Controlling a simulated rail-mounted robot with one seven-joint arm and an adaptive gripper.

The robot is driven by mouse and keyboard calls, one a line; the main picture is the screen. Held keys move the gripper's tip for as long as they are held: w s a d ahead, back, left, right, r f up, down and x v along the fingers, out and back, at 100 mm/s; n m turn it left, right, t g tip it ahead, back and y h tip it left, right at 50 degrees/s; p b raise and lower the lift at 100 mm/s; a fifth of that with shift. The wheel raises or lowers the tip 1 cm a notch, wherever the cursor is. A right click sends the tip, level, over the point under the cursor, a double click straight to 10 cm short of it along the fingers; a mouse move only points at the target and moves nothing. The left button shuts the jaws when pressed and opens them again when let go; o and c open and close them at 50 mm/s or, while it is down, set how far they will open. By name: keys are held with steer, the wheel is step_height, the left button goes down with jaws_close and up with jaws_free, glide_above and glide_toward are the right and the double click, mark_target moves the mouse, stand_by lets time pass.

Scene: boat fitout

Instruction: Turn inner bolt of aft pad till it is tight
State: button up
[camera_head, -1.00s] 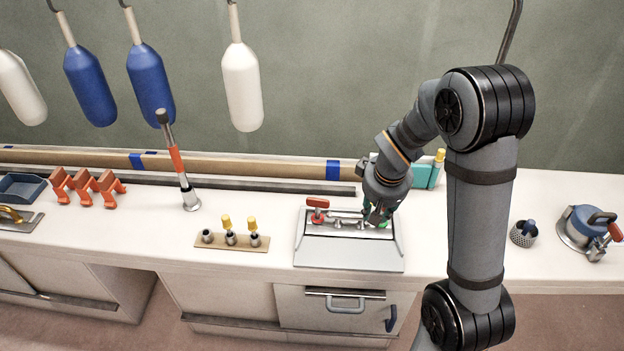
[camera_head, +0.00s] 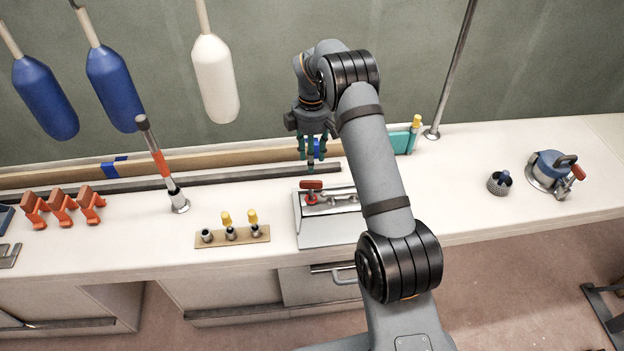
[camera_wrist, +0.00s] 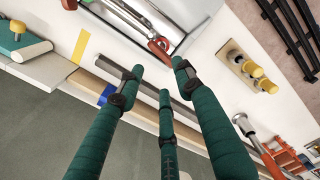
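The grey metal fixture (camera_head: 324,231) sits on the white bench, with a red-handled part (camera_head: 312,185) at its rear left and small metal fittings along its back. My arm hides its right side. In the wrist view, the fixture (camera_wrist: 185,12) and the red part (camera_wrist: 158,46) show at the top. The pads and bolts are too small or hidden to tell apart. My gripper (camera_head: 310,160) points down behind the fixture, above the long rail, touching nothing I can make out. Its teal fingers (camera_wrist: 157,78) are spread apart with nothing between them.
A wooden holder (camera_head: 205,242) with sockets and yellow-topped pieces stands left of the fixture. Beyond are an upright orange-banded tool (camera_head: 160,165) and orange clamps (camera_head: 62,206).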

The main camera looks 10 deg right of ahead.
mark_target(311, 190)
steer(key=shift+f+n, duration=0.2)
steer(key=shift+n, duration=0.1)
steer(key=shift+a+f, duration=0.1)
steer(key=shift+f, duration=0.25)
step_height(311, 190, down, 9)
steer(key=shift+f+p, duration=0.2)
steer(key=shift+p, duration=1)
steer(key=shift+c, duration=0.4)
steer(key=c, duration=0.7)
jaws_close()
